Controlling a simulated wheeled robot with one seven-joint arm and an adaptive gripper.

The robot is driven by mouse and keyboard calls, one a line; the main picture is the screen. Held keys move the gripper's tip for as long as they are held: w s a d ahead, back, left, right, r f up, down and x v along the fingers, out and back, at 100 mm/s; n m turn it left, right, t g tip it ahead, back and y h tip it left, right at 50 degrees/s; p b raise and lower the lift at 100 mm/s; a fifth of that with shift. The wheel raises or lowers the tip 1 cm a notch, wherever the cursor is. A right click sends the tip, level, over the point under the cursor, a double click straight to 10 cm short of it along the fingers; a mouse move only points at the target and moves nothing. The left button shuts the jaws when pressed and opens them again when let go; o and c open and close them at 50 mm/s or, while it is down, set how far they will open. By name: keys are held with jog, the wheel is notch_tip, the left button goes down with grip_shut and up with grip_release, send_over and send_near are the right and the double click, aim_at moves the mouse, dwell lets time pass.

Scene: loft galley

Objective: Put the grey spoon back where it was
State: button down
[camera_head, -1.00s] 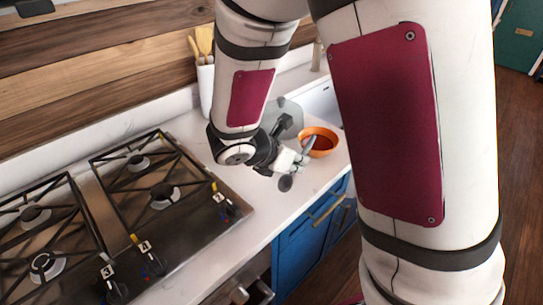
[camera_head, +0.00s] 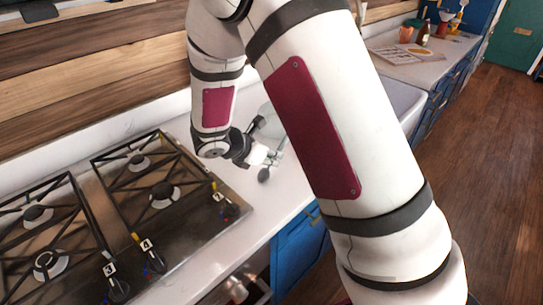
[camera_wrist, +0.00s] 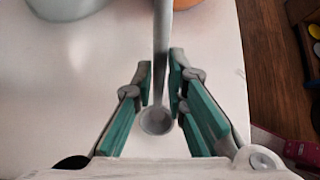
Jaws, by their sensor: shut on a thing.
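The grey spoon (camera_wrist: 158,120) is between the two fingers of my gripper (camera_wrist: 161,78) in the wrist view. Its round bowl end points toward my palm, and its handle runs away past the fingertips. In the head view my gripper (camera_head: 272,157) is over the white counter, right of the stove, and the dark spoon bowl (camera_head: 264,175) shows just below it. Whether the spoon touches the counter I cannot tell. An orange bowl (camera_wrist: 188,3) shows only at the top edge of the wrist view; my arm hides it in the head view.
A black gas stove (camera_head: 150,215) lies to the left. A pale grey container (camera_wrist: 65,8) stands beyond the fingers at top left. White counter (camera_wrist: 60,90) is bare left of the spoon. The counter edge (camera_wrist: 243,80) and wooden floor lie to the right.

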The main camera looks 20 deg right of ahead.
jog(key=shift+f, duration=0.1)
jog(key=c, duration=1.6)
grip_release()
